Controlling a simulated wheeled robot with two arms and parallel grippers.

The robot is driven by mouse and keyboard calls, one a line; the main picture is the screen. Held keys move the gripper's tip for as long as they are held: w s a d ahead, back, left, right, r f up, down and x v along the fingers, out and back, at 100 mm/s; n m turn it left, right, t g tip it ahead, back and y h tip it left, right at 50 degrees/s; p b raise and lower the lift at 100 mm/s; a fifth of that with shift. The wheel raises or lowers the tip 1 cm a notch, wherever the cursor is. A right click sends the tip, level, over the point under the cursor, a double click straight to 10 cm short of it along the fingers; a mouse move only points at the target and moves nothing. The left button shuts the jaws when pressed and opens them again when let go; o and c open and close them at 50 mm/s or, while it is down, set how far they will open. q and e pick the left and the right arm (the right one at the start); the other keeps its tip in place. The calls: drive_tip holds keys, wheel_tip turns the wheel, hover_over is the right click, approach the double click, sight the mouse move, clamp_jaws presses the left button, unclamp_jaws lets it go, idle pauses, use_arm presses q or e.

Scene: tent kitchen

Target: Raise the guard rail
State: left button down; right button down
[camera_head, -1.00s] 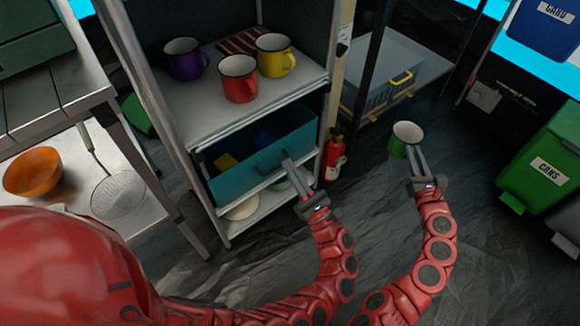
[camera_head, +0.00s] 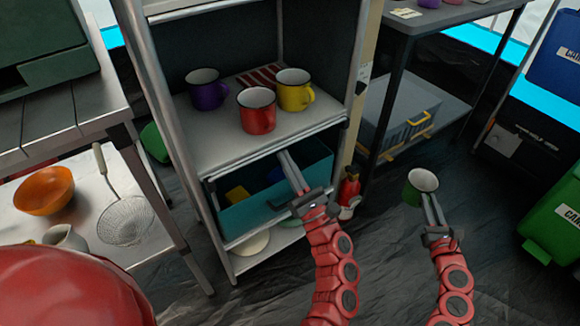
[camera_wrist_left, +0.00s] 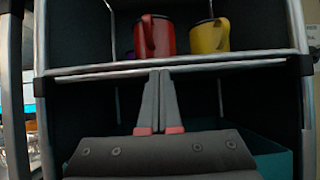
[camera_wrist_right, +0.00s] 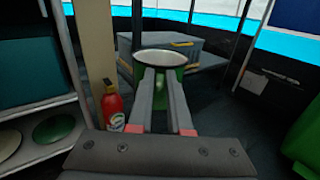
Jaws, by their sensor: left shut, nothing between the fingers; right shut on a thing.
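The guard rail (camera_head: 232,163) is a thin metal bar along the front edge of the cabinet shelf, low at the shelf-board level. It also shows in the left wrist view (camera_wrist_left: 232,66). My left gripper (camera_head: 283,152) is shut and empty, its fingertips at the rail's underside near the middle; I cannot tell whether they touch it. My right gripper (camera_head: 428,195) is shut on a green mug (camera_head: 411,194) with a white inside, held out to the right of the cabinet. The mug also shows in the right wrist view (camera_wrist_right: 163,60).
Purple (camera_head: 208,95), red (camera_head: 257,118) and yellow (camera_head: 293,96) mugs stand on the shelf behind the rail, near a striped cloth (camera_head: 262,78). A teal bin (camera_head: 245,218) sits below. A red extinguisher-like bottle (camera_head: 349,190) stands beside the cabinet. Floor to the right is open.

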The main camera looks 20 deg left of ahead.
drive_tip(key=shift+r, duration=0.1)
